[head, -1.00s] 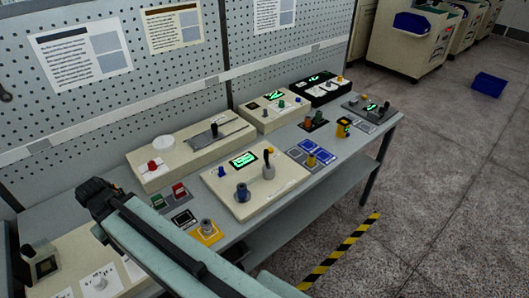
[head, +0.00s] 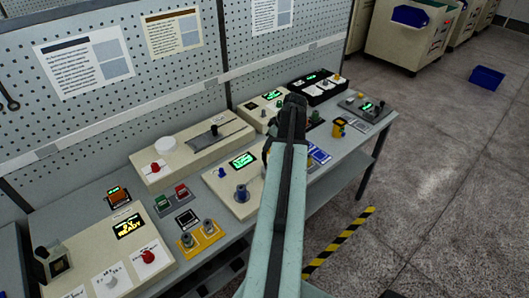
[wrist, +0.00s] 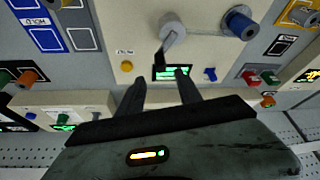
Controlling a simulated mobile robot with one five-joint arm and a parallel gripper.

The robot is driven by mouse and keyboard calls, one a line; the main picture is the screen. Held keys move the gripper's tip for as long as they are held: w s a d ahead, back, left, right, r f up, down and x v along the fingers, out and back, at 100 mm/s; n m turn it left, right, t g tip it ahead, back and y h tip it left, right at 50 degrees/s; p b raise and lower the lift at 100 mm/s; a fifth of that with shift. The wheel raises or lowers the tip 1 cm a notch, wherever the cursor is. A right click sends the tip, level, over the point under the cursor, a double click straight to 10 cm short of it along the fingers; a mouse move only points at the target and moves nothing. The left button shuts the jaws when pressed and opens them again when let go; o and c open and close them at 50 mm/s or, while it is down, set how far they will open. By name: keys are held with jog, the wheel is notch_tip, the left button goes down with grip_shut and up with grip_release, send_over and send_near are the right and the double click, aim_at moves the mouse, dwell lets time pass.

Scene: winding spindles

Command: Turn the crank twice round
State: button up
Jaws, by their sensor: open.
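The crank (wrist: 172,26) shows in the wrist view as a grey hub with a dark arm, on a cream control box (wrist: 130,22). In the head view my arm hides the crank; the left part of the box (head: 222,190) shows beside the arm. My gripper (wrist: 160,78) is open and empty. In the picture its fingertips lie just below the crank, on either side of the green display (wrist: 172,73). I see no contact with the crank. In the head view I cannot make out the fingers.
A blue spindle knob (wrist: 240,22), a yellow button (wrist: 127,66) and a blue lever (wrist: 210,74) share the box. Other cream panels (head: 188,152) crowd the bench. A yellow plate with grey knobs (head: 200,238) lies at the front. A pegboard wall stands behind.

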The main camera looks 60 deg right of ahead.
aim_at(264, 153)
jog(key=b+x, duration=0.6)
jog(key=x, duration=0.1)
jog(key=shift+f+b, duration=0.25)
jog(key=shift+b, duration=0.15)
jog(key=shift+w+a+f+b, duration=0.1)
jog(key=shift+w+f+b, duration=0.1)
jog(key=shift+f+b, duration=0.1)
jog(key=shift+r, duration=0.1)
grip_shut()
